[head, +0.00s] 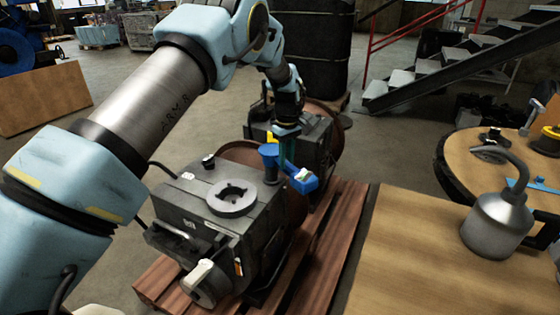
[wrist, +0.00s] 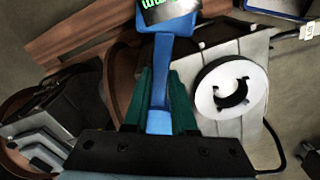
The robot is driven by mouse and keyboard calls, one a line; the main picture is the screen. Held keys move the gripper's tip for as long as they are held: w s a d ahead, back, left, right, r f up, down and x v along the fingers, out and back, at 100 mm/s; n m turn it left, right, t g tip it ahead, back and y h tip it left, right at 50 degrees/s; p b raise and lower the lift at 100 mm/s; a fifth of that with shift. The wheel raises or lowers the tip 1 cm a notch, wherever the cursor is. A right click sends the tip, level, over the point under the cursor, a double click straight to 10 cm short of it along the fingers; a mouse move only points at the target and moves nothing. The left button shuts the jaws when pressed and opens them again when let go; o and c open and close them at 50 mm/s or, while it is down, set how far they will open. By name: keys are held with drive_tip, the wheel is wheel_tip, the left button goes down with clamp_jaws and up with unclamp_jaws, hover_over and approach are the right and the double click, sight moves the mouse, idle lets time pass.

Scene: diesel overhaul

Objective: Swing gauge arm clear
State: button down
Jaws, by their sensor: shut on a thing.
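The blue gauge arm (wrist: 161,60) runs up the wrist view to a blue gauge head with a green lit display (wrist: 165,9). My gripper (wrist: 162,100) has its green fingers shut on the blue arm, one on each side. In the head view my gripper (head: 287,150) reaches down between the two grey machine blocks. The fingers partly hide where arm and post join.
The near grey block (head: 215,215) carries a dark ring (head: 232,197) on top, left of the gauge. It rests on a reddish wooden pallet (head: 335,240). A wooden table (head: 420,260) with a metal oil can (head: 495,222) stands to the right. Stairs (head: 450,75) are behind.

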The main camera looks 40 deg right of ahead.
drive_tip(key=shift+w+d+n, duration=0.3)
drive_tip(key=shift+d+n, duration=0.65)
drive_tip(key=shift+n, duration=0.35)
drive_tip(key=shift+w+d+n, duration=0.25)
drive_tip(key=shift+d+n, duration=0.7)
drive_tip(key=shift+n, duration=0.35)
drive_tip(key=c, duration=0.7)
unclamp_jaws()
drive_tip(key=shift+r, duration=0.1)
wheel_tip(320, 180, up, 11)
drive_tip(key=shift+f+b, duration=0.2)
drive_tip(key=shift+b, duration=0.45)
